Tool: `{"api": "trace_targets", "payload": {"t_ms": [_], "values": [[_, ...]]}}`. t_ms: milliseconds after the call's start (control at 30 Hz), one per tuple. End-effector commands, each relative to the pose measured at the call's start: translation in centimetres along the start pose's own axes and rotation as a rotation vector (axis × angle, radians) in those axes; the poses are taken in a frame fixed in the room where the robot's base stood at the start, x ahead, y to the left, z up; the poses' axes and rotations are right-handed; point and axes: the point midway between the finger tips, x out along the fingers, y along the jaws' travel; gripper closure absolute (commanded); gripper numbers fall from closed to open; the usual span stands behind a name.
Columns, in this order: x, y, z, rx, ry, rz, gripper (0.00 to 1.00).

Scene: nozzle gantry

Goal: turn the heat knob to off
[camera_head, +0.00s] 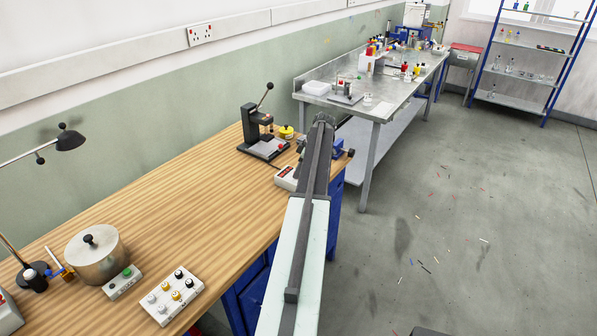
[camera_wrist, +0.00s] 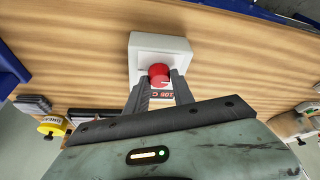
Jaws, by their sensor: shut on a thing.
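The heat knob is a round red knob (camera_wrist: 158,70) on a white control box (camera_wrist: 143,48), in the wrist view. A pale mark shows near its lower right edge. A small display with red figures (camera_wrist: 160,94) lies just below it, partly between my fingers. My gripper (camera_wrist: 159,77) has one finger on each side of the knob and is shut on it. In the head view the white box (camera_head: 286,179) stands near the bench's right edge. There, my arm covers part of it and the knob and fingertips cannot be made out.
A black lever press (camera_head: 257,135) and a yellow object (camera_head: 286,132) stand beyond the box on the wooden bench (camera_head: 190,200). A metal pot (camera_head: 97,255) and a knob panel (camera_head: 171,296) are at the near left. The middle of the bench is clear.

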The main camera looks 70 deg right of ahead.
Motion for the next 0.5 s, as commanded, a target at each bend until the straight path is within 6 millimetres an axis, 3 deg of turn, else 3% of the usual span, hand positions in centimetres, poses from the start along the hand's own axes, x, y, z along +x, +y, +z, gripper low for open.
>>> {"api": "trace_targets", "payload": {"t_ms": [500], "values": [[0.10, -0.09, -0.21, -0.033, 0.003, -0.016, 1.00]]}}
